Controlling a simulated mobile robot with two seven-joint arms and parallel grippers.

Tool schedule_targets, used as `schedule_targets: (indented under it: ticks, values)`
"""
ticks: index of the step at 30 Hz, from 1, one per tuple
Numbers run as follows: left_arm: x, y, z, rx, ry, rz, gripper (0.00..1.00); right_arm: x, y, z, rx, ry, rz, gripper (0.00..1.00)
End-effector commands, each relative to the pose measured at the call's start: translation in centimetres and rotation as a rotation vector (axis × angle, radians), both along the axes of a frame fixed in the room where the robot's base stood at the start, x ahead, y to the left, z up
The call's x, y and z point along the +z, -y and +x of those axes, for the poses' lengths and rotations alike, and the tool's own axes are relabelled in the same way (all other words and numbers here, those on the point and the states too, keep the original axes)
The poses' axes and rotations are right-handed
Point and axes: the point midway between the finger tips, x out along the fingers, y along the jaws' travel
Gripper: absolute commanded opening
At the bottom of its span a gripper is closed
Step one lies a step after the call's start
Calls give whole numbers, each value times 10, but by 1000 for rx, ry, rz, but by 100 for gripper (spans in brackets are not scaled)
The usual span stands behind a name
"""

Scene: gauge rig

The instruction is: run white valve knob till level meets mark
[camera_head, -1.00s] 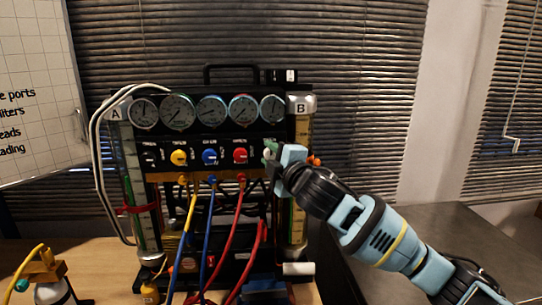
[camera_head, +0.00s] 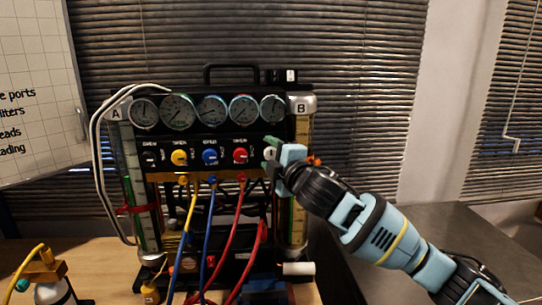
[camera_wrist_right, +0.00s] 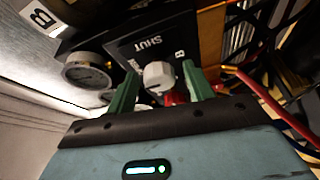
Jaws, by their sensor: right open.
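The white valve knob (camera_wrist_right: 159,75) sits on a black panel marked SHUT in the wrist view, between my right gripper's two green fingers. My right gripper (camera_wrist_right: 160,69) is open, with a finger on either side of the knob; I cannot tell whether either touches it. In the head view the knob (camera_head: 269,155) is partly covered by the right gripper (camera_head: 271,148) at the panel's right end. Sight column B (camera_head: 302,127) stands behind the gripper, its middle partly hidden. Its lower part looks green, but level and mark are too small to read. My left gripper is out of view.
Yellow (camera_head: 179,157), blue (camera_head: 210,156) and red (camera_head: 240,155) knobs sit left of the white one, below a row of gauges (camera_head: 211,111). Column A (camera_head: 131,165) stands at left. Coloured hoses hang in front.

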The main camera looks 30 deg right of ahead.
Motion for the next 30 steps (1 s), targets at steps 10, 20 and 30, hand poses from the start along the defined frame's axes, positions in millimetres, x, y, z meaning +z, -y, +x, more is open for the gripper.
schedule_targets:
  ticks: [10,20,30]
  values:
    - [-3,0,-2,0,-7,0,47,-3,0,-21,1,-2,-1,52]
    - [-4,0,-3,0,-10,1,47,-5,0,-66,0,-1,-2,52]
    - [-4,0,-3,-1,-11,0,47,-4,0,-78,0,0,0,52]
